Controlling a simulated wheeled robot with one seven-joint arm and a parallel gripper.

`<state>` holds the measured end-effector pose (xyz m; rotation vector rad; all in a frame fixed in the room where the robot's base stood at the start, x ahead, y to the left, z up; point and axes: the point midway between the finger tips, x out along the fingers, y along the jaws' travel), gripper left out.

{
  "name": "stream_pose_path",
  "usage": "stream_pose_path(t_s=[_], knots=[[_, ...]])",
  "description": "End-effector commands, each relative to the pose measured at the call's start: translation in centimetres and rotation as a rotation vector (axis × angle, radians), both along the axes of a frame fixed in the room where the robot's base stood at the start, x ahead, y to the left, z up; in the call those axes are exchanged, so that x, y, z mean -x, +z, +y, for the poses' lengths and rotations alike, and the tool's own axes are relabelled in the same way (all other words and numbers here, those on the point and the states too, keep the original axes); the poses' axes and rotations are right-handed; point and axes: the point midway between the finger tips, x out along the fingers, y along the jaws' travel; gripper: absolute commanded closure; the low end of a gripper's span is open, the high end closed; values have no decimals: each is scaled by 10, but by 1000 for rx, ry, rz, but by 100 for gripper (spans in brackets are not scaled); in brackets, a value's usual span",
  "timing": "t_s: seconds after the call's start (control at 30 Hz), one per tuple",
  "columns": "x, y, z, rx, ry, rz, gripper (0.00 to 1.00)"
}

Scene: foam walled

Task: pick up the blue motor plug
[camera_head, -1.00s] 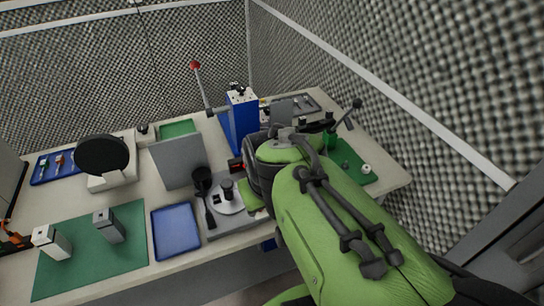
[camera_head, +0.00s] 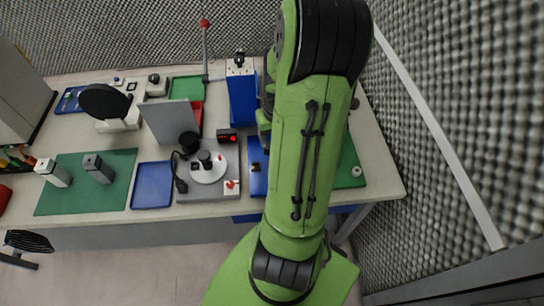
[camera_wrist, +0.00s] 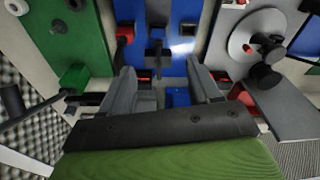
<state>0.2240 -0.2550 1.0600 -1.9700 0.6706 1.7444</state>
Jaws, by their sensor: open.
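My gripper (camera_wrist: 165,80) is open in the wrist view, with its two grey fingers apart and nothing seen held between them. A small blue piece (camera_wrist: 178,98) shows between the fingers, lower in the picture; I cannot tell whether it is the blue motor plug. Ahead of the fingertips is a flat blue panel (camera_wrist: 172,20) with small black parts (camera_wrist: 157,47) on it. In the head view my green arm hides the gripper and much of this area; the panel's left part (camera_head: 257,180) shows beside the arm.
A grey board (camera_head: 206,190) with a round white disc stands left of the panel. A tall blue stand (camera_head: 242,100) rises behind it. A green mat (camera_head: 347,168) lies to the right. A blue tray (camera_head: 152,186) and an upright grey plate (camera_head: 170,122) are further left.

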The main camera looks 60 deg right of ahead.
Motion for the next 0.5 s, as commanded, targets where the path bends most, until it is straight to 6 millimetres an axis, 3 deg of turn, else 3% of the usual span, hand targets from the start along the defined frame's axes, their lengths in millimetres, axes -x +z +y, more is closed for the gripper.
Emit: stream_pose_path(t_s=[0.1, 0.37, 0.5], knots=[[-2, -34, -1, -7, -1, 2, 38], [-6, -69, -4, -4, -1, 2, 38], [-10, -96, -6, -4, 0, 1, 38]])
